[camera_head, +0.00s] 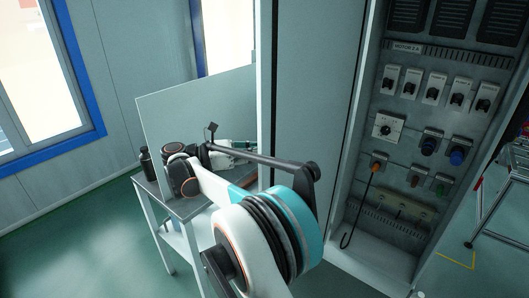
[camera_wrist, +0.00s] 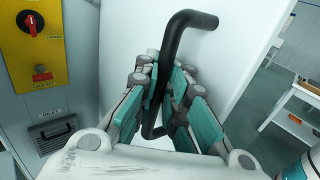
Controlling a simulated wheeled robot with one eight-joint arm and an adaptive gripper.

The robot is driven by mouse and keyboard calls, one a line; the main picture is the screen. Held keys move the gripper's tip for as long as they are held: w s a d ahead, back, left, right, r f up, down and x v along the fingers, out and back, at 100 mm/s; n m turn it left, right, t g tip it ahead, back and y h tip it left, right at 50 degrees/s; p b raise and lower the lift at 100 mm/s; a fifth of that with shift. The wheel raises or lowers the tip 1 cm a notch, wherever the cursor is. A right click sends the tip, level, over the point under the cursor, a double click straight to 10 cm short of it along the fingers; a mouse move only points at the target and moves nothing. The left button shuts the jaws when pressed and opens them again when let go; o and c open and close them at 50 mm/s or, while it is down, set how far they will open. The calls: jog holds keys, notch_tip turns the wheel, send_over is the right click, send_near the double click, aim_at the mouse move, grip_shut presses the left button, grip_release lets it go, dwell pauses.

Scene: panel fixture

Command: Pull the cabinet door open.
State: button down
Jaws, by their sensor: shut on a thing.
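In the wrist view, a black bar handle (camera_wrist: 185,25) stands out from a plain pale door panel (camera_wrist: 225,65). My gripper (camera_wrist: 165,95) has its teal-padded fingers closed around the handle's straight shaft. The upper bend of the handle shows above the fingers and its lower end shows between them. In the head view, my gripper (camera_head: 212,150) is at the left of the cabinet, partly hidden by my own arm. The handle cannot be made out there.
A yellow plate with a red rotary switch (camera_wrist: 31,24) is left of the door in the wrist view. The head view shows a switch panel (camera_head: 432,130) at right and a workbench (camera_head: 172,205) near my arm. Green floor (camera_head: 85,245) is clear at left.

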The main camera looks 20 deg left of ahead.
jog(key=shift+s+a, duration=0.1)
jog(key=shift+s, duration=0.05)
jog(key=c, duration=1.7)
grip_release()
jog(key=shift+s+a, duration=0.15)
jog(key=shift+o, duration=0.2)
